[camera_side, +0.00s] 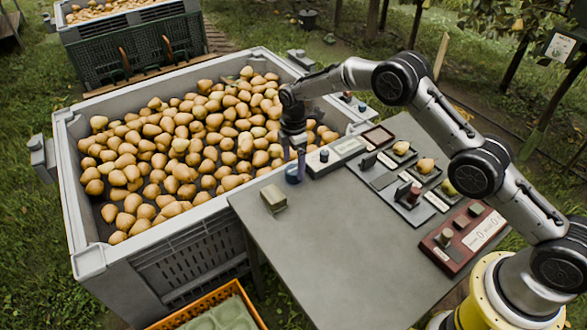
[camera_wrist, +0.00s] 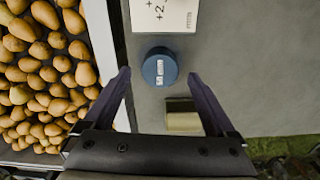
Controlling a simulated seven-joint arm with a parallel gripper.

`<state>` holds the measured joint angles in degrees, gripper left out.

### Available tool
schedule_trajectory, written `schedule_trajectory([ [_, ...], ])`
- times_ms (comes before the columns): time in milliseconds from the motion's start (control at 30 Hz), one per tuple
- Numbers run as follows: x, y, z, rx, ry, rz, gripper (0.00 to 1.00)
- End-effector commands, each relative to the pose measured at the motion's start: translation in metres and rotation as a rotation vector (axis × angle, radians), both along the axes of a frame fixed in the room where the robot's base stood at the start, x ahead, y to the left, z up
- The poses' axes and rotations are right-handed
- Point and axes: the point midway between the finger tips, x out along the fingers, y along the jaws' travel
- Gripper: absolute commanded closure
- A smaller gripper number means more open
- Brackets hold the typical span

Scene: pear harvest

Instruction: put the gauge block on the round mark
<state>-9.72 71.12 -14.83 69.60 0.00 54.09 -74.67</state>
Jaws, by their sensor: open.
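My gripper (camera_side: 293,150) points down, open, over the near-left part of the grey table. In the wrist view its two fingertips (camera_wrist: 158,76) stand apart on either side of a round blue piece (camera_wrist: 160,68) with a small white label. The blue piece also shows in the side view (camera_side: 294,174), under the fingers; I cannot tell if they touch it. A small olive-beige block (camera_side: 273,198) lies apart from it, close to the table's left edge; it also shows in the wrist view (camera_wrist: 183,119). I cannot tell for certain which piece is the gauge block, nor make out a round mark.
A large grey bin (camera_side: 160,232) full of pears borders the table (camera_side: 330,255) on the left. A white-labelled device (camera_side: 347,147) stands just behind the blue piece. Several small trays, some with pears, and a red box (camera_side: 457,255) fill the right side. The table's front is clear.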

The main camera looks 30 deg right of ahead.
Motion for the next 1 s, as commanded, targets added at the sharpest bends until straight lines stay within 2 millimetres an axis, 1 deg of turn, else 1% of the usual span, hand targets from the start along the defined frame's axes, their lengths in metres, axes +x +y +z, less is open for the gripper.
schedule_trajectory([
  [33, 0.001, 0.000, 0.013, 0.001, -0.003, 0.000, 0.09],
  [100, 0.001, 0.000, 0.028, 0.001, -0.004, 0.000, 0.09],
  [300, 0.000, 0.000, 0.065, 0.000, -0.002, 0.000, 0.09],
  [400, 0.000, 0.000, 0.078, 0.000, -0.002, 0.000, 0.09],
  [500, 0.000, 0.000, 0.086, 0.000, 0.000, 0.000, 0.09],
  [833, 0.000, -0.001, 0.094, 0.000, -0.002, -0.005, 0.09],
  [867, -0.001, -0.001, 0.097, 0.001, -0.005, -0.011, 0.09],
  [933, -0.005, -0.004, 0.111, 0.003, -0.016, -0.039, 0.09],
  [967, -0.007, -0.006, 0.120, 0.005, -0.024, -0.057, 0.09],
  [1000, -0.012, -0.009, 0.133, 0.007, -0.035, -0.088, 0.09],
])
